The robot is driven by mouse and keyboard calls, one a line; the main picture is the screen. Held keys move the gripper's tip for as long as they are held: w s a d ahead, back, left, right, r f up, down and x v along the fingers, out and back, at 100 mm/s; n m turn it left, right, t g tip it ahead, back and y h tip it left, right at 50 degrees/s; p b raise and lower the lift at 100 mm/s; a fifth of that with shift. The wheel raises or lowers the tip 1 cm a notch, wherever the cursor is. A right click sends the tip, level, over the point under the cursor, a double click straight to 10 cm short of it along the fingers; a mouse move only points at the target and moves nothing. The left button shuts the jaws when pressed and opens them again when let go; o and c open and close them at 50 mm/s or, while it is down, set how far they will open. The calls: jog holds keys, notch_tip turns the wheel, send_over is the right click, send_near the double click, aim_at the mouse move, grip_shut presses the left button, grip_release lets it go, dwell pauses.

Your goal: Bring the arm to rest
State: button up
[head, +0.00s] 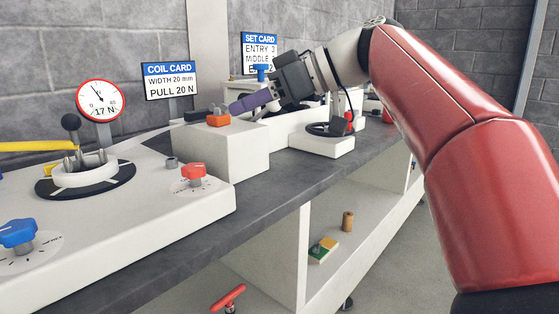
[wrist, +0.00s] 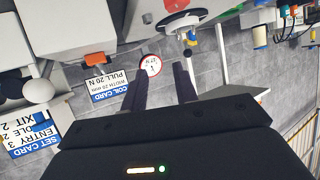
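My arm reaches in from the right in the head view, with my gripper (head: 240,106) over the bench, pointing left. It looks close above or in front of a white block (head: 215,150) that carries an orange-red part (head: 218,119); I cannot tell whether they touch. In the wrist view my gripper (wrist: 160,76) shows two dark fingers apart with nothing between them. The round gauge (wrist: 151,66) appears beyond the fingertips. That gauge also shows in the head view (head: 101,101), reading 17 N.
A coil card (head: 171,81) and a set card (head: 259,53) stand behind the bench. A red knob (head: 193,172), a blue knob (head: 17,234) and a ring-shaped fixture (head: 86,178) sit at the left. A black handwheel (head: 328,129) is below my wrist. The aisle at right is clear.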

jog(key=s+d+f+m+t+h, duration=0.1)
jog(key=s+d+f+m+h, duration=0.3)
jog(key=f, duration=0.7)
jog(key=s+d+f+m+h+p, duration=0.1)
jog(key=s+d+f+m+h, duration=0.3)
jog(key=f, duration=0.7)
jog(key=s+d+f+m+t+h+p, duration=0.1)
jog(key=s+d+f+m+h, duration=0.3)
jog(key=s+d+f+m, duration=0.3)
jog(key=s+d+f, duration=0.4)
jog(key=shift+d+t+h, duration=0.3)
jog(key=shift+d+h, duration=0.1)
jog(key=shift+r, duration=0.1)
